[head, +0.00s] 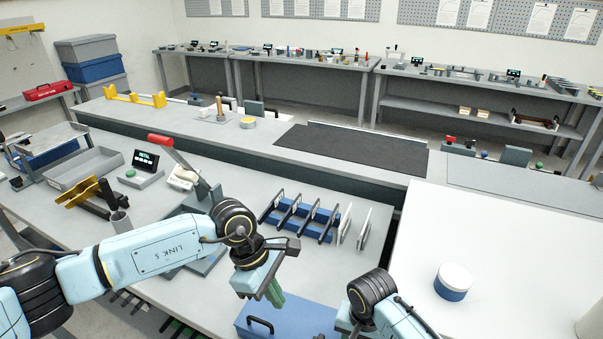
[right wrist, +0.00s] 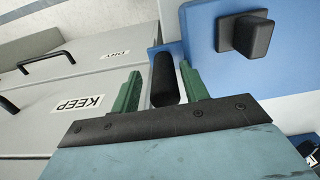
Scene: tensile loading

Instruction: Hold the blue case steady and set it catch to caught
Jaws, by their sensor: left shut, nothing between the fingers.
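The blue case (head: 300,318) lies at the near edge of the table, cut off by the bottom of the head view. A black handle (head: 260,324) shows on it. My left gripper (head: 276,298) is shut and empty, with its green fingers pointing down just above the case. My right gripper's fingers are hidden in the head view. In the right wrist view, my right gripper (right wrist: 158,88) is open, with a black bar (right wrist: 163,80) between its green fingers and a gap beside it. A square black knob (right wrist: 250,35) stands on the blue surface there; I cannot tell whether it is the catch.
A blue rack (head: 300,222) with black handles stands behind the left gripper. A white table (head: 490,220) with a blue-and-white round tub (head: 453,281) is at the right. Grey drawers labelled KEEP (right wrist: 80,103) and DRY lie left in the right wrist view.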

